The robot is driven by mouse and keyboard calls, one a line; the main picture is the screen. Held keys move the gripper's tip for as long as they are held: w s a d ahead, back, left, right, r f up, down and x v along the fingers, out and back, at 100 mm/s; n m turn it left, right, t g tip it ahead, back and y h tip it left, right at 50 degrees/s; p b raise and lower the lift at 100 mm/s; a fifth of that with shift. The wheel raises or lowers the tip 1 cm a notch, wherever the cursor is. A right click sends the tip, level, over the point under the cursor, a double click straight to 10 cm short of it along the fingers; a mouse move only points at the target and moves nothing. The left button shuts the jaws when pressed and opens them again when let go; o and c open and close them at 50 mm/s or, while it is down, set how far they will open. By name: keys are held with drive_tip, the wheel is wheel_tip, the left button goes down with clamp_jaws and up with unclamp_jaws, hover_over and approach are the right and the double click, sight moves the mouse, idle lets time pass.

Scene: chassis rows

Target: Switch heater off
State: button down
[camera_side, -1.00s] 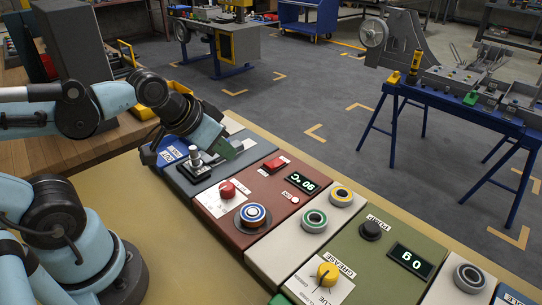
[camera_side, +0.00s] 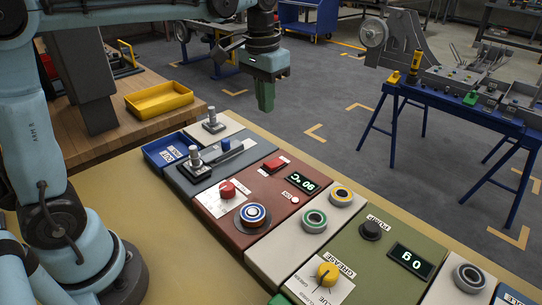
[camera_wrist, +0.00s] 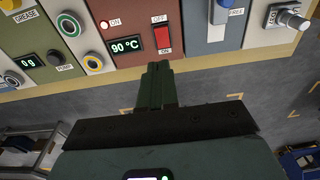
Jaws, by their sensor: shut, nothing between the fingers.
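The red-brown panel (camera_side: 225,222) carries a red rocker switch (camera_side: 275,165) near its far edge. A display (camera_side: 301,182) beside it shows 90 °C. In the wrist view the rocker (camera_wrist: 163,37) sits between an OFF label (camera_wrist: 159,19) and an ON label (camera_wrist: 164,52); I cannot tell which end is pressed. My gripper (camera_side: 265,108) is shut and empty, pointing down above the far side of the panels, apart from the switch. Its green fingers also show in the wrist view (camera_wrist: 159,70).
A grey panel with a lever (camera_side: 195,158) and a blue tray (camera_side: 160,153) lie left of the red-brown panel. A green panel (camera_side: 365,255) with a black button (camera_side: 371,230) lies right. A yellow tray (camera_side: 160,100) sits on the wooden bench behind.

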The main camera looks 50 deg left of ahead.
sight(270, 164)
drive_tip(key=shift+w+a+f+g, duration=0.1)
drive_tip(key=shift+w+f+g, duration=0.25)
drive_tip(key=shift+w, duration=0.3)
drive_tip(key=shift+w+a+f+g, duration=0.1)
drive_tip(key=shift+w+g, duration=0.35)
drive_tip(key=shift+w, duration=0.25)
drive_tip(key=shift+w+a+f+g, duration=0.1)
drive_tip(key=shift+w+f+g, duration=0.25)
drive_tip(key=shift+w, duration=0.3)
drive_tip(key=shift+r, duration=0.1)
drive_tip(key=f, duration=0.4)
drive_tip(key=s+f, duration=0.1)
drive_tip(key=f, duration=0.4)
drive_tip(key=s+f, duration=0.1)
drive_tip(key=f, duration=0.4)
